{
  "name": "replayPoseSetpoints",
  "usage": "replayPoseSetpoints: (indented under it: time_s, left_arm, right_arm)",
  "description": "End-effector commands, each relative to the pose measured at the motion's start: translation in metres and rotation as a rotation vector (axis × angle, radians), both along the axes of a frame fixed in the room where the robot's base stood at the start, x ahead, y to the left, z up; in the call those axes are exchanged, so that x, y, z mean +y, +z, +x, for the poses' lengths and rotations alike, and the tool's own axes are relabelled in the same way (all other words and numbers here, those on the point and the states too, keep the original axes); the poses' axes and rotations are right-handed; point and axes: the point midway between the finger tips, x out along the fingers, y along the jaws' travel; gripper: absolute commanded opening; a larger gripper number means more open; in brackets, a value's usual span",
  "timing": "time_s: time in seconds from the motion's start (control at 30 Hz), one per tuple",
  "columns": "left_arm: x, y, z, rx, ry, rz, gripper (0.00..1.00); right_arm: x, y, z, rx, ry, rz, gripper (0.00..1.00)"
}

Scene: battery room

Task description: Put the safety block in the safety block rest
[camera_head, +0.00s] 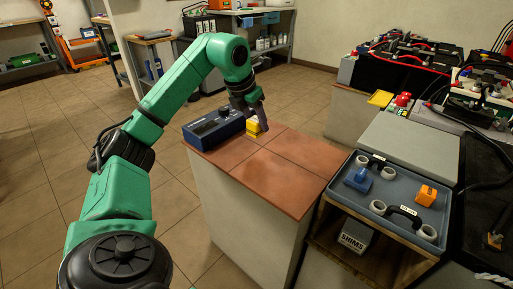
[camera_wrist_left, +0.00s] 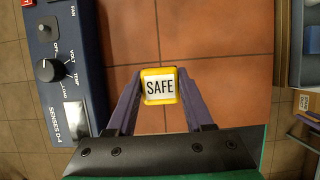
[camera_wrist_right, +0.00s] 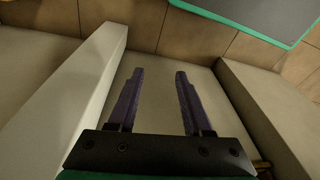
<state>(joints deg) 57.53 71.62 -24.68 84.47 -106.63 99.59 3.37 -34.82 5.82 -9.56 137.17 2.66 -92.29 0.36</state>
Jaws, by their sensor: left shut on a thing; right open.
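The safety block is yellow with a white top marked SAFE (camera_wrist_left: 159,86), and shows as a small yellow block in the head view (camera_head: 253,127). My left gripper (camera_wrist_left: 158,78) is shut on it, one finger on each side, over the red-brown tiled counter top (camera_head: 290,160). I cannot tell whether the block touches the counter. I cannot make out the safety block rest for certain. My right gripper (camera_wrist_right: 158,75) is open and empty above a pale surface, and does not show in the head view.
A dark blue meter box (camera_head: 214,127) with a knob stands close beside the block. A grey tray (camera_head: 400,189) holds a blue part, an orange block (camera_head: 427,195) and dark-handled pieces. A yellow flat piece (camera_head: 380,98) and batteries with cables are further back. The counter's right side is clear.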

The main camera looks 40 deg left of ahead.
Motion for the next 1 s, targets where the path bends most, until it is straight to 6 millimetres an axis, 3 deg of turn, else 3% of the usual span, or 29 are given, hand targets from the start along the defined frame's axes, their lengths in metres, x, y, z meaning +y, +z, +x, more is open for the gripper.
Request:
replayPoseSetpoints:
  time_s: [0.03,0.1,0.43,0.83,0.87,0.93,1.0]
  left_arm:
    - [0.001,-0.016,-0.001,0.002,0.002,0.001,0.00]
    - [0.001,-0.022,0.000,0.002,0.002,0.001,0.00]
    - [0.001,-0.060,0.000,0.001,0.001,0.001,0.00]
    - [0.000,-0.065,0.000,0.000,0.000,0.000,0.00]
    - [0.000,-0.066,0.000,0.000,0.000,0.000,0.56]
    - [0.000,-0.065,0.000,0.000,0.000,0.000,0.82]
    - [0.000,-0.065,0.000,0.000,0.000,0.000,0.82]
  right_arm:
    - [0.000,0.007,-0.003,-0.007,0.004,0.005,0.50]
    - [0.012,-0.007,0.007,-0.059,0.020,0.035,0.50]
    - [0.055,-0.041,0.038,-0.276,0.058,0.161,0.50]
    - [0.066,-0.044,0.045,-0.333,0.060,0.197,0.50]
    - [0.066,-0.044,0.046,-0.335,0.060,0.199,0.50]
    - [0.066,-0.043,0.045,-0.334,0.060,0.198,0.50]
    - [0.066,-0.043,0.045,-0.334,0.060,0.198,0.50]
